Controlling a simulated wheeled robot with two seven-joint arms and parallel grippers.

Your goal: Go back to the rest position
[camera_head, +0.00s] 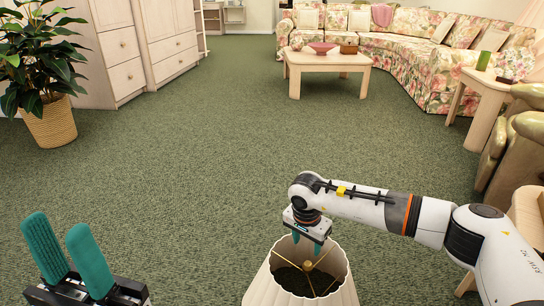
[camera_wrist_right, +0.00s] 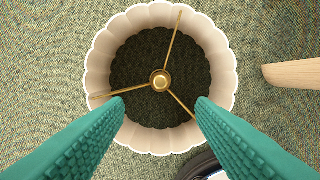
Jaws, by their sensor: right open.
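My left gripper (camera_head: 57,224) shows at the bottom left of the head view, its two teal fingers pointing up and apart with nothing between them. My right gripper (camera_head: 306,243) points down over a cream, scalloped lampshade (camera_head: 262,288) at the bottom of the head view. In the right wrist view, the fingers of the right gripper (camera_wrist_right: 161,101) are spread apart and empty. The lampshade (camera_wrist_right: 106,57) lies beneath them, with a three-armed brass fitting (camera_wrist_right: 160,82) at its centre. Dark floor shows through its opening. Whether the fingertips touch the shade is unclear.
Green carpet (camera_head: 210,150) is open ahead. A potted plant (camera_head: 48,122) and pale cabinets (camera_head: 122,50) stand at the left. A coffee table (camera_head: 327,60) and floral sofa (camera_head: 410,45) are at the back. A side table (camera_head: 484,84) and green armchair (camera_head: 515,150) stand at the right.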

